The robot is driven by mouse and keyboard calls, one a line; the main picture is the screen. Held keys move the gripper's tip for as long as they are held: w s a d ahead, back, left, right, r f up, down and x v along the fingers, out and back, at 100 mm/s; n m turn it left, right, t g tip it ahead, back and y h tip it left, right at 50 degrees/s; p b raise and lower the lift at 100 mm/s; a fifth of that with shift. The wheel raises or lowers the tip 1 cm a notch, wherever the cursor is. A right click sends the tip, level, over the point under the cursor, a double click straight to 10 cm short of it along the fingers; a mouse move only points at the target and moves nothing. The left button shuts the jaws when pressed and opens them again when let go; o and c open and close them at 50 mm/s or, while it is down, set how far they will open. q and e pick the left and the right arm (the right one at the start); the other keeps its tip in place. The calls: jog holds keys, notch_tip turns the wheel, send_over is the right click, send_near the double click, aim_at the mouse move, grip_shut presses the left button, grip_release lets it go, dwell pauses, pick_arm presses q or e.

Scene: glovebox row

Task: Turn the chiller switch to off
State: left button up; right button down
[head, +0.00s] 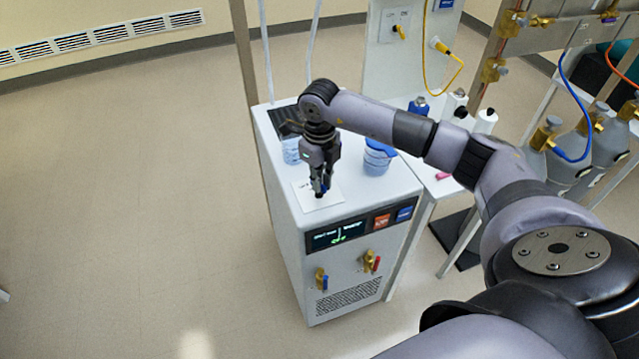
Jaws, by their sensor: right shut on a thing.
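The chiller is a white box-shaped cabinet (285,205) standing on the floor in the middle of the view. A white label plate (308,198) lies on its top near the front edge. My right gripper (320,188) reaches down from above onto this plate. Its fingers are shut on the small dark chiller switch, which they mostly hide, so I cannot tell which way the switch points. The dark front display (335,236) shows green text, too small to read surely. My left gripper is not in view.
Blue-tinted containers (376,160) stand on the chiller top beside my right gripper. Its front has two valves with blue (322,280) and red (373,262) handles. Bottles (455,103) and grey gas cylinders (606,140) stand to the right. The floor at left is clear.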

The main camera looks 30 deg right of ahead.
jog(key=shift+n, duration=0.3)
jog(key=c, duration=1.7)
grip_release()
notch_tip(320, 180, up, 12)
jog(key=shift+r, duration=0.1)
